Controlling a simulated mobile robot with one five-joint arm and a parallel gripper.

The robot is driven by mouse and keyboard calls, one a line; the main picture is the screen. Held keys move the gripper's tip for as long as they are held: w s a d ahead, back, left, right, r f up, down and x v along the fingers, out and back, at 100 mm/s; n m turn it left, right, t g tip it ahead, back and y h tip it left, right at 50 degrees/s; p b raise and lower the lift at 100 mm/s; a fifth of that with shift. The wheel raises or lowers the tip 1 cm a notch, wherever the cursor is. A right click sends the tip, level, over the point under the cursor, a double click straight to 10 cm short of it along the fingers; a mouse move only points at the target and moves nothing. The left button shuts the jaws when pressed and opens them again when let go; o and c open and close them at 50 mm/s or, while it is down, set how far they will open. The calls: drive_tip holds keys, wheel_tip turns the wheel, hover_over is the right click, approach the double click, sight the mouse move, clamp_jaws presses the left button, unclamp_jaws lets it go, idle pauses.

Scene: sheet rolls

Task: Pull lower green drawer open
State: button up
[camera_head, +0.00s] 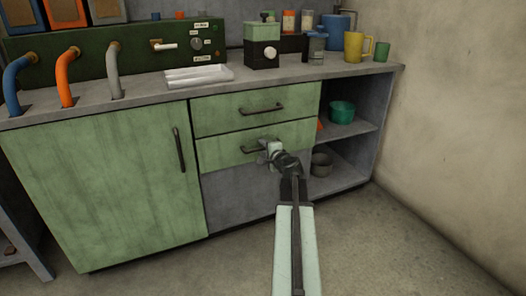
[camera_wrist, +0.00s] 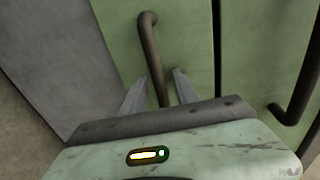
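The lower green drawer (camera_head: 222,152) sits under the upper green drawer (camera_head: 222,118), and its front looks about flush with it. Its dark bar handle (camera_head: 250,149) is partly hidden by my gripper (camera_head: 268,148). In the wrist view the lower drawer front (camera_wrist: 190,40) fills the middle, and its brown handle (camera_wrist: 149,50) runs down between the fingertips of my gripper (camera_wrist: 160,76). The fingers are apart, with a gap on each side of the handle. Whether either finger touches it farther down is hard to tell.
The upper drawer handle (camera_wrist: 300,85) lies close on the right in the wrist view. A green cabinet door (camera_head: 100,185) stands left of the drawers. Open shelves (camera_head: 350,129) with a green pot (camera_head: 342,111) are on the right. The floor (camera_head: 400,250) in front is clear.

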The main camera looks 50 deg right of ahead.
clamp_jaws()
idle(1.3)
